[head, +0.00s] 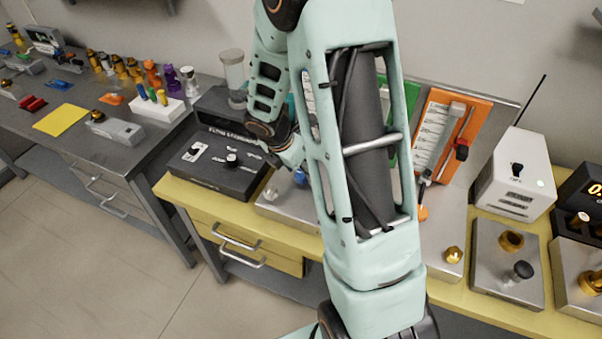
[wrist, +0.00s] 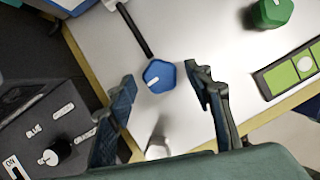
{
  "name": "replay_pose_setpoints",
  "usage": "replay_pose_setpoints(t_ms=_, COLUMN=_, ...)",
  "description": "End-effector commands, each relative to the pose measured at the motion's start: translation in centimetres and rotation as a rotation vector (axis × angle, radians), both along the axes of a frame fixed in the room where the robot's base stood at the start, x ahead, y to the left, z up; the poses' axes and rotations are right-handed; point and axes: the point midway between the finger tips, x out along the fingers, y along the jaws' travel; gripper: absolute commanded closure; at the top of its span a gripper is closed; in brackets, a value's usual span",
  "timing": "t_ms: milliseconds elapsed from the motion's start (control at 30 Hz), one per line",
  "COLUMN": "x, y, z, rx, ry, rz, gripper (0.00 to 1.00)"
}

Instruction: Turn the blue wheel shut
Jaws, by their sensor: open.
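The blue wheel (wrist: 159,76) shows in the wrist view as a faceted knob with a white mark on its top. It sits on a pale metal plate (wrist: 205,30), at the end of a dark rod. My gripper (wrist: 160,88) is open, with one finger to the left of the wheel and one to the right. Nothing is held between the fingers, and I cannot tell the height of the fingertips above the wheel. In the head view a small part of the blue wheel (head: 300,177) shows beside my arm. My arm hides most of the plate there.
A green knob (wrist: 272,12) and a panel with green squares (wrist: 290,72) lie right of the wheel. A white knob (wrist: 157,148) stands nearer my gripper's base. A black control box (head: 215,162) is to the left. An orange panel (head: 446,135) stands behind.

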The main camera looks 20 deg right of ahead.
Motion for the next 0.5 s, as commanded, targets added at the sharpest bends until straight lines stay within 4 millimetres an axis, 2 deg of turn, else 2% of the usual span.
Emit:
replay_pose_setpoints(t_ms=100, x=0.12, y=-0.22, z=-0.69, rx=0.0, ry=0.0, rz=0.0, gripper=0.53)
replay_pose_setpoints(t_ms=367, x=0.16, y=-0.3, z=-0.79, rx=0.0, ry=0.0, rz=0.0, gripper=0.53)
replay_pose_setpoints(t_ms=500, x=0.15, y=-0.3, z=-0.78, rx=0.0, ry=0.0, rz=-0.001, gripper=0.65)
